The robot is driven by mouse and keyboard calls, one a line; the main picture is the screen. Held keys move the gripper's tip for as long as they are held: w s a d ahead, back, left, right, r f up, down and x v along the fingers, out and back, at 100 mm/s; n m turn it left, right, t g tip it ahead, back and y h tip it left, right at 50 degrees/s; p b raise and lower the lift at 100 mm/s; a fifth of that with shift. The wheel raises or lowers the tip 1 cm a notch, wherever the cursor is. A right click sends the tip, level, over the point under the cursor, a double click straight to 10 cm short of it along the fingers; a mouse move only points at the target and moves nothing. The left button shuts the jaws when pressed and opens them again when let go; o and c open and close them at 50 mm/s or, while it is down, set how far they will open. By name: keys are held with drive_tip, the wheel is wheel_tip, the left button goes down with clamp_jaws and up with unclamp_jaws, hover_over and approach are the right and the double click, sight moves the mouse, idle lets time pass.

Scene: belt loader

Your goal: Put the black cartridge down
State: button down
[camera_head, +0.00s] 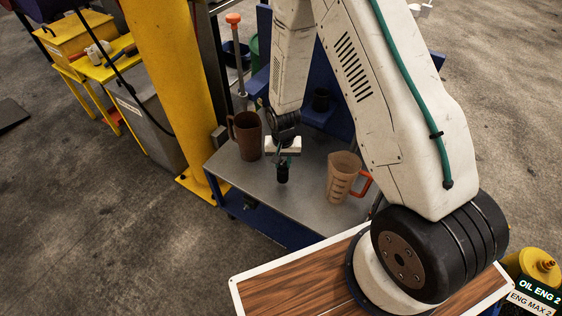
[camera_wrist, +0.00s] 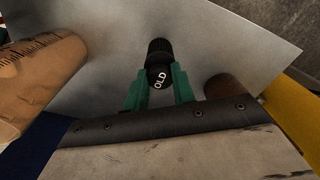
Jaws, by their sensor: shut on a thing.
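The black cartridge (camera_wrist: 160,58) has a ridged cap and a white label reading "OLD" in the wrist view. My gripper (camera_wrist: 158,85) has green fingers closed on its sides. In the head view the cartridge (camera_head: 283,173) hangs upright below my gripper (camera_head: 283,158), over the grey metal tabletop (camera_head: 305,212). I cannot tell whether its lower end touches the surface. The bare grey tabletop also surrounds it in the wrist view.
A brown mug (camera_head: 247,137) stands left of the cartridge. A tan measuring jug (camera_head: 342,176) with an orange handle stands to the right. A yellow post (camera_head: 168,75) rises beside the table's left end. Clear tabletop lies in front of the cartridge.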

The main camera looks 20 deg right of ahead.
drive_tip(key=shift+w+d+f, duration=0.1)
drive_tip(key=shift+w+f, duration=0.65)
drive_tip(key=shift+f, duration=0.2)
drive_tip(key=shift+w+d+f, duration=0.1)
drive_tip(key=shift+w+f, duration=0.65)
drive_tip(key=shift+f, duration=0.2)
drive_tip(key=shift+f, duration=0.15)
drive_tip(key=c, duration=1.2)
unclamp_jaws()
drive_tip(key=shift+o, duration=0.2)
